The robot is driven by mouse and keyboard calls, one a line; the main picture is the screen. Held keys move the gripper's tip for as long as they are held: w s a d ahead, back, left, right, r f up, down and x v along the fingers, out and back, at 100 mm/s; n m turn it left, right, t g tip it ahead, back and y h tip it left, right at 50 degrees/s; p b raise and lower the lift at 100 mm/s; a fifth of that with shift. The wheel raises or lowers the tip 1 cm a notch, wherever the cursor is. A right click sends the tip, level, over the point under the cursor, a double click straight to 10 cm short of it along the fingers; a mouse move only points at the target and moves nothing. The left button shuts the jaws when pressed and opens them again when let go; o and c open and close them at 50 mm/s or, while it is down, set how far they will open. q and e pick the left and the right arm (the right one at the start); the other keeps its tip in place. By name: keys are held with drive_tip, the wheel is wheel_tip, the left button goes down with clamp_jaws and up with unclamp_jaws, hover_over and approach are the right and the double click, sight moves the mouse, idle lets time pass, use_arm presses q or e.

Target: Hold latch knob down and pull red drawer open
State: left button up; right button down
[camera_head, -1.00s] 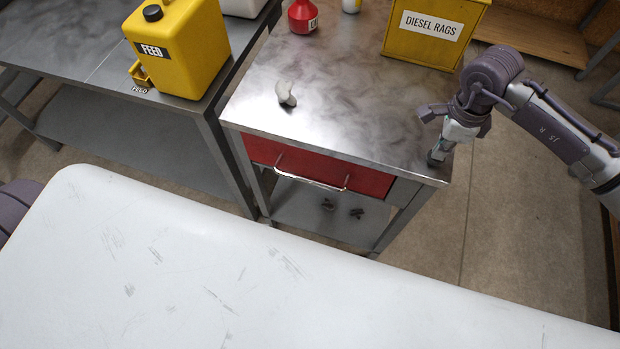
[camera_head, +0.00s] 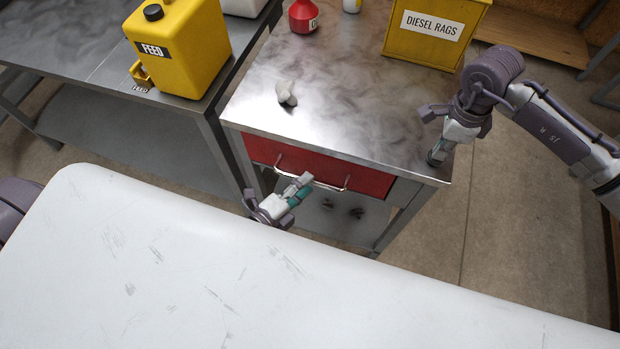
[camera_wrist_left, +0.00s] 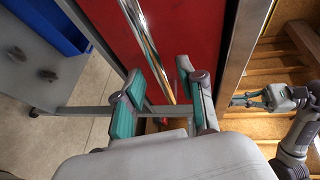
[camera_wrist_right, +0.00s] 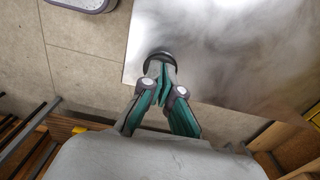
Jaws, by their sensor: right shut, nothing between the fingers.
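The red drawer (camera_head: 362,178) is shut under the metal table top, with a bright bar handle (camera_head: 335,188) across its front. My left gripper (camera_head: 306,183) is open at the handle. In the left wrist view the handle (camera_wrist_left: 146,42) runs between its spread fingers (camera_wrist_left: 160,76); I cannot tell whether they touch it. My right gripper (camera_head: 438,154) is shut and empty, its tips at the dark latch knob (camera_wrist_right: 160,54) on the table's near right corner. The fingertips meet the knob in the right wrist view and partly hide it.
A pale grey lump (camera_head: 286,93) lies on the table top (camera_head: 340,100). A red bottle (camera_head: 303,18) and a yellow DIESEL RAGS box (camera_head: 432,35) stand behind. A yellow FEED can (camera_head: 180,50) is on the left bench. A white scratched surface (camera_head: 200,270) fills the foreground, close before the drawer.

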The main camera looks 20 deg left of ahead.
use_arm(q)
drive_tip(key=shift+x, duration=1.3)
clamp_jaws()
drive_tip(key=shift+s, duration=0.15)
